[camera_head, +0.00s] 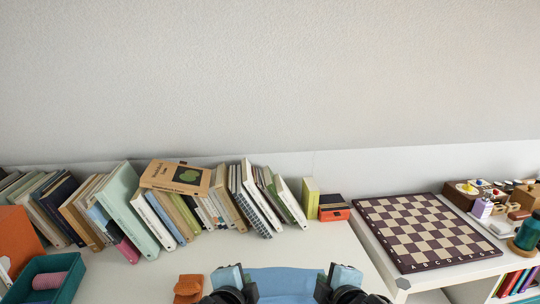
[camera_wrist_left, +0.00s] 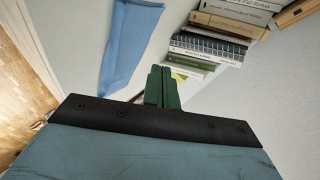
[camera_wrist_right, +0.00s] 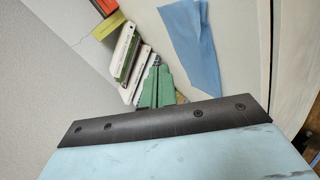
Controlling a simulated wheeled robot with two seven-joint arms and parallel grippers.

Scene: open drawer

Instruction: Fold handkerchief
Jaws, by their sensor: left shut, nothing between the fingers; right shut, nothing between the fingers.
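A blue handkerchief (camera_head: 285,280) lies on the white tabletop at the bottom middle of the head view, between my two grippers. It also shows in the left wrist view (camera_wrist_left: 128,55) as a long blue strip and in the right wrist view (camera_wrist_right: 192,42). My left gripper (camera_wrist_left: 162,85) has its green fingers together and empty, to one side of the cloth. My right gripper (camera_wrist_right: 155,87) also has its green fingers together and empty, beside the cloth on its other side. In the head view the lower part of the cloth is cut off by the frame edge.
A row of books (camera_head: 180,215) stands along the wall behind. An orange item (camera_head: 188,287) lies left of the cloth, and a teal box (camera_head: 50,277) is at far left. A chessboard (camera_head: 428,230) is on the right. Bare tabletop (camera_head: 300,250) lies between the cloth and the books.

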